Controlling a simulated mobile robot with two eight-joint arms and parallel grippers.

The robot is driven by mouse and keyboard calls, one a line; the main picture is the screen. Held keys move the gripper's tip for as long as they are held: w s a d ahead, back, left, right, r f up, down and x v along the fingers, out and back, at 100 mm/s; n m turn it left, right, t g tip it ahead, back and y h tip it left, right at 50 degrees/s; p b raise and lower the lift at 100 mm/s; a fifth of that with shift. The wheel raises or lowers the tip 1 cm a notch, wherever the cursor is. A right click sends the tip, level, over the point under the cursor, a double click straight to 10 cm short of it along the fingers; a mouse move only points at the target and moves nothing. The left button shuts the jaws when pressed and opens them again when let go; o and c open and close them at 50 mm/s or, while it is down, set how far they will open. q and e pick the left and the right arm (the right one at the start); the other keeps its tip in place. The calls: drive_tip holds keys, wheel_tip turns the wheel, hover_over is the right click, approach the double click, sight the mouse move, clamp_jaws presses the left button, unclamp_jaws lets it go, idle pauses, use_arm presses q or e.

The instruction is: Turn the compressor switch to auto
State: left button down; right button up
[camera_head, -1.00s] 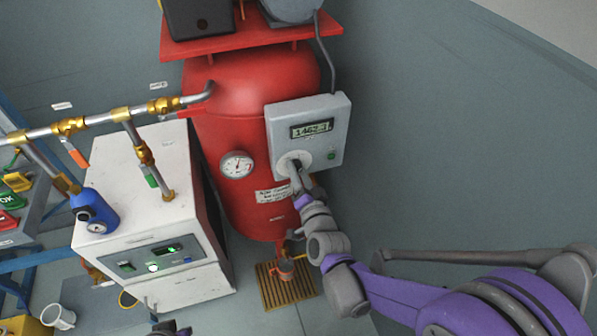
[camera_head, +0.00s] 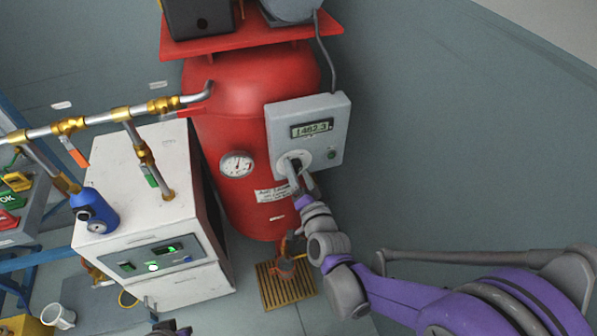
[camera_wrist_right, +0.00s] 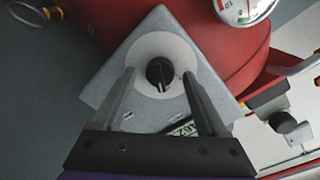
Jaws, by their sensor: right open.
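The compressor switch is a round black knob (camera_wrist_right: 160,73) on a pale round plate (camera_wrist_right: 178,50), on the front of the grey control box (camera_head: 336,120). In the head view my gripper partly covers the knob. My right gripper (camera_head: 301,178) is at the switch. In the right wrist view, its two fingers (camera_wrist_right: 158,78) are apart on either side of the knob, with visible gaps. The knob's pale mark points down in that view; position labels are not readable. Dark parts at the bottom edge of the head view seem to be my left gripper (camera_head: 168,322), mostly cut off.
The box has a display (camera_head: 312,128) and a green button (camera_head: 332,154). It sits against the red tank (camera_head: 240,195) with a gauge (camera_head: 237,164). A white cabinet (camera_head: 135,190) and pipes are to the left. Grey wall fills the right side.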

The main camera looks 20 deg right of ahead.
use_arm(q)
drive_tip(key=shift+r+p, duration=0.45)
drive_tip(key=shift+r, duration=0.1)
use_arm(e)
drive_tip(key=s, duration=1)
drive_tip(key=shift+s+r, duration=0.25)
drive_tip(key=shift+r, duration=0.1)
drive_tip(key=s+d+f+n+g, duration=0.1)
drive_tip(key=s+f+n+g, duration=0.4)
drive_tip(key=s, duration=0.4)
drive_tip(key=s+d+f+n+g, duration=0.25)
drive_tip(key=s+n+g, duration=0.25)
drive_tip(key=s+g, duration=0.35)
use_arm(q)
wheel_tip(320, 180, up, 20)
drive_tip(key=w+p, duration=0.1)
drive_tip(key=p, duration=1.6)
drive_tip(key=shift+w+t+p, duration=0.3)
drive_tip(key=shift+w+t, duration=0.1)
use_arm(e)
wheel_tip(320, 180, up, 20)
drive_tip(key=w+t, duration=0.1)
drive_tip(key=w, duration=0.1)
drive_tip(key=shift+a+f+t, duration=0.25)
drive_tip(key=shift+a+t, duration=0.1)
drive_tip(key=shift+a, duration=0.05)
